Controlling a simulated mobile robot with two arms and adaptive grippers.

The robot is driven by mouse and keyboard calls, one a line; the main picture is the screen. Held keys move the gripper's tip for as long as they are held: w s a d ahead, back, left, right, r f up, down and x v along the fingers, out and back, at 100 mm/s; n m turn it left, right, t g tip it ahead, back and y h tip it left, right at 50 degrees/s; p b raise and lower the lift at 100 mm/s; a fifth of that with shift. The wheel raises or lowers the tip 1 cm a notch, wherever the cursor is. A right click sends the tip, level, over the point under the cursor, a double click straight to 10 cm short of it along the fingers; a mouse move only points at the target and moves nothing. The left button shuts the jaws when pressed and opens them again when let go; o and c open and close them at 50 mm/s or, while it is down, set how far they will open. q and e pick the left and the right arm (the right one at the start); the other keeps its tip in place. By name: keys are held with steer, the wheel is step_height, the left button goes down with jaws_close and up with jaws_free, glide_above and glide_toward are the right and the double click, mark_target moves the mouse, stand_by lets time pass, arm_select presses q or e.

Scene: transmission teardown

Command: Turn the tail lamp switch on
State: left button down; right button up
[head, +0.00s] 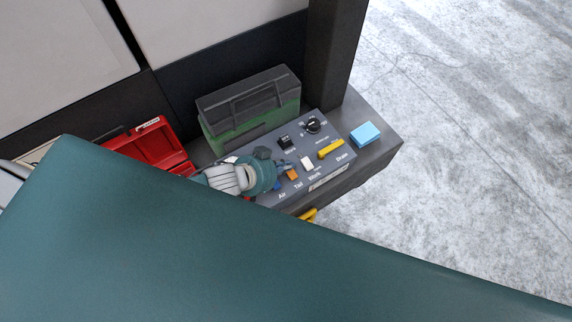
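The tail lamp switch is a small orange switch (291,175) above the "Tail" label on a grey control panel (333,171). My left gripper (285,168) reaches in from the left, low over the panel, with its fingertips right beside the orange switch. I cannot tell whether they touch it. The fingers are small and partly hidden by the gripper body, so their opening is unclear. A blue switch near the "Air" label is mostly hidden by the gripper. My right gripper is not in view.
A green case (250,108) stands behind, a red toolbox (155,144) left, a light blue box (365,133) right. My own body hides the lower view.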

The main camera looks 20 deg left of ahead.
arm_select(q)
steer(key=shift+f, duration=0.5)
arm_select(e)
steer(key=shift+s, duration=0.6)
arm_select(q)
steer(key=shift+w+a+f, duration=0.1)
steer(key=shift+w+a+f+n+g+h, duration=0.15)
steer(key=shift+a+f+n+g+h, duration=0.15)
steer(key=shift+h, duration=0.1)
steer(key=shift+d, duration=0.2)
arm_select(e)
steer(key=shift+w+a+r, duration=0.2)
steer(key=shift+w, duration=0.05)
arm_select(q)
steer(key=shift+s+d+p, duration=0.6)
steer(key=shift+d+p, duration=0.05)
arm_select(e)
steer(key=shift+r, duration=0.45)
arm_select(q)
steer(key=shift+r, duration=0.1)
